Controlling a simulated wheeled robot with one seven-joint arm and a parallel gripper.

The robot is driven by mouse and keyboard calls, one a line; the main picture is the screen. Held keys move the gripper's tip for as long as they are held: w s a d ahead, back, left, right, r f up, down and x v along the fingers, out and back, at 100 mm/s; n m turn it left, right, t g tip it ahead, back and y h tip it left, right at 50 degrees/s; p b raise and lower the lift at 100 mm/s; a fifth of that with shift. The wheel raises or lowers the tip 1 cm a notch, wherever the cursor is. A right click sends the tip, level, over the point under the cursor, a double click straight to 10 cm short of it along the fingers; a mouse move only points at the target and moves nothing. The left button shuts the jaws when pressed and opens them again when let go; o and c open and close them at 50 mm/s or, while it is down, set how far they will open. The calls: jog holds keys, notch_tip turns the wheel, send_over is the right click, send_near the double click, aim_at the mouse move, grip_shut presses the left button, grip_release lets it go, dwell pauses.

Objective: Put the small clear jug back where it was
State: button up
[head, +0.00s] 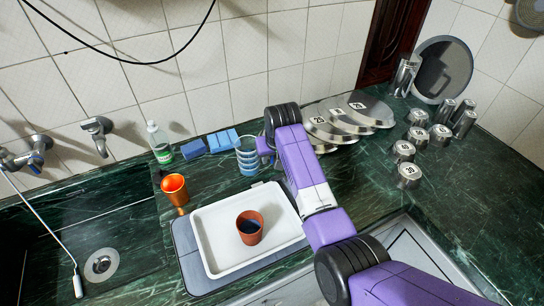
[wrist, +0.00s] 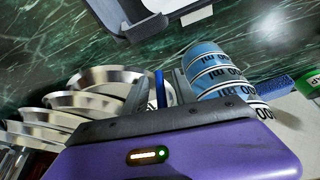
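A small blue-tinted, see-through jug (head: 247,156) with pale bands stands on the green counter near the tiled wall, beside the blue sponges. In the wrist view the banded jug (wrist: 215,72) shows dark "ml" markings, just right of my fingers. My gripper (wrist: 161,92) has its fingers apart, with a narrow upright blue strip between them. The strip may be the jug's handle; I cannot tell whether a finger touches it. In the head view my purple arm hides the fingers and the jug's right side.
A white tray (head: 216,262) holds a brown pot (head: 249,238) with dark contents. An orange cup (head: 175,190) and a bottle (head: 160,145) stand left, near blue sponges (head: 222,140). Numbered lids (head: 369,112) and metal weights (head: 407,172) are right. A sink (head: 115,235) is at left.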

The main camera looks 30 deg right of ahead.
jog(key=v, duration=1.2)
jog(key=shift+w+r, duration=0.1)
jog(key=shift+r, duration=0.05)
jog(key=w+r+t, duration=0.5)
jog(key=w+r, duration=0.1)
jog(key=s+a+f+t, duration=0.1)
jog(key=s+a, duration=0.1)
jog(key=s, duration=1.5)
jog(key=s+a+f+n+t, duration=0.1)
jog(key=s+a+f+t, duration=0.1)
jog(key=s, duration=1.6)
jog(key=s+a+f+n+t, duration=0.1)
jog(key=s+a+f+t, duration=0.1)
jog(key=s, duration=1.6)
jog(key=shift+y, duration=0.4)
jog(key=shift+a, duration=0.1)
